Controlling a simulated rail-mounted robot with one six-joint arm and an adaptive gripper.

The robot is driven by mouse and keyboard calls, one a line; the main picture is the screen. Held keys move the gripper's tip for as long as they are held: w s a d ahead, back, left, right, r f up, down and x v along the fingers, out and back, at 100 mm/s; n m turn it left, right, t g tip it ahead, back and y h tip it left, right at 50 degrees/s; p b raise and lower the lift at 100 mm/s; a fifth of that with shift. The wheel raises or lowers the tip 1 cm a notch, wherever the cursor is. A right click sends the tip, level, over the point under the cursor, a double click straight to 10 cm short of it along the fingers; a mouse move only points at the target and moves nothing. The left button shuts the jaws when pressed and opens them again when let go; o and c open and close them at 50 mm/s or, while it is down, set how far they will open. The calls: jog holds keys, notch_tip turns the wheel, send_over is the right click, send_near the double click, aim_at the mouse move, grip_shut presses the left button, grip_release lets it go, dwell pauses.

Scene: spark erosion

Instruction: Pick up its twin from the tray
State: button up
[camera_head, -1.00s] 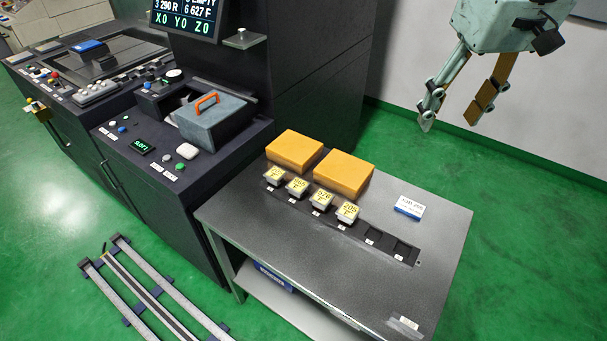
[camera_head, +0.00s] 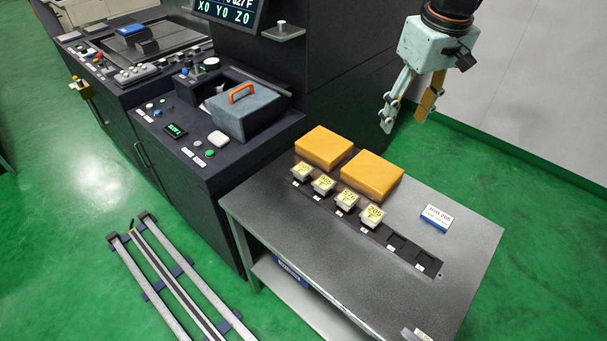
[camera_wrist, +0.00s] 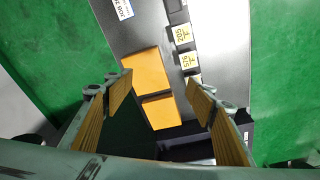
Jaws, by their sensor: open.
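The tray (camera_head: 412,256) is a narrow black strip on the grey table, with several small pale blocks at its left and two empty slots at its right. The rightmost block (camera_head: 373,214) has a yellow label reading 205; the block beside it (camera_head: 347,200) reads 576. The other two blocks (camera_head: 323,184) (camera_head: 301,170) have labels too small to read surely. In the wrist view the 205 block (camera_wrist: 181,35) and the 576 block (camera_wrist: 190,60) lie beyond the right finger. My gripper (camera_head: 403,120) is open and empty, high beyond the table's back edge.
Two orange boxes (camera_head: 324,147) (camera_head: 372,175) stand behind the tray; they also show between my fingers in the wrist view (camera_wrist: 148,72). A card reading JOB 205 (camera_head: 436,215) stands to the right. The dark machine (camera_head: 215,185) is at left, with floor rails (camera_head: 170,285) in front.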

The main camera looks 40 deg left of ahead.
jog(key=s+a+f+n, duration=0.2)
jog(key=a+f, duration=0.6)
jog(key=a, duration=0.4)
jog(key=s+a+f+n+g, duration=0.1)
jog(key=s+a+f+n, duration=0.1)
jog(key=a+f, duration=0.7)
jog(key=a+n, duration=0.1)
jog(key=a, duration=0.3)
jog(key=shift+s+a+f, duration=0.15)
jog(key=shift+s+a, duration=0.05)
jog(key=shift+s, duration=0.1)
jog(key=shift+f, duration=0.15)
jog(key=b, duration=0.1)
send_over(303, 169)
jog(key=d, duration=0.1)
notch_tip(303, 169, down, 8)
jog(key=shift+f, duration=0.1)
jog(key=shift+a+f+b, duration=0.15)
jog(key=shift+a+f, duration=0.05)
jog(key=shift+f, duration=0.65)
jog(key=shift+a+f+b, duration=0.1)
jog(key=shift+a+f, duration=0.1)
jog(key=shift+f, duration=0.65)
jog(key=shift+a+f+b, duration=0.15)
jog(key=shift+a+f, duration=0.05)
jog(key=shift+f, duration=0.65)
